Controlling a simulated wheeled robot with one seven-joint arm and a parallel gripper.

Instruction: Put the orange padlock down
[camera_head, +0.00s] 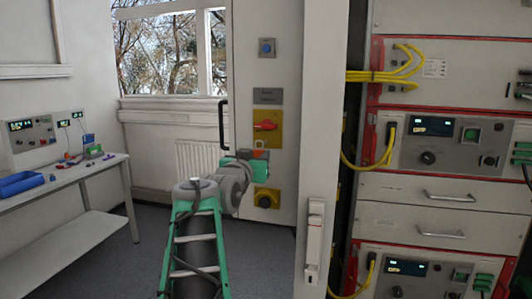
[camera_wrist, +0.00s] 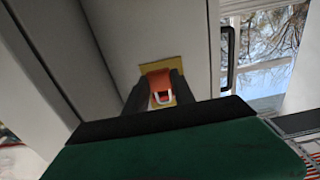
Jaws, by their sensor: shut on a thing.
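My gripper (camera_head: 258,157) is in front of the pale cabinet panel, between the red rotary switch (camera_head: 265,125) above and a yellow plate with a black knob (camera_head: 266,198) below. In the wrist view its two dark fingers (camera_wrist: 160,87) are closed on the orange padlock (camera_wrist: 158,79). The padlock's pale shackle (camera_wrist: 163,98) shows between the fingers. In the head view only a small orange patch of the padlock (camera_head: 261,154) shows at the fingertips. A yellow plate shows just behind the padlock in the wrist view; I cannot tell whether they touch.
A black door handle (camera_head: 222,121) is left of the switch. The open rack (camera_head: 430,190) with yellow cables is at the right. Floor between bench and cabinet is clear.

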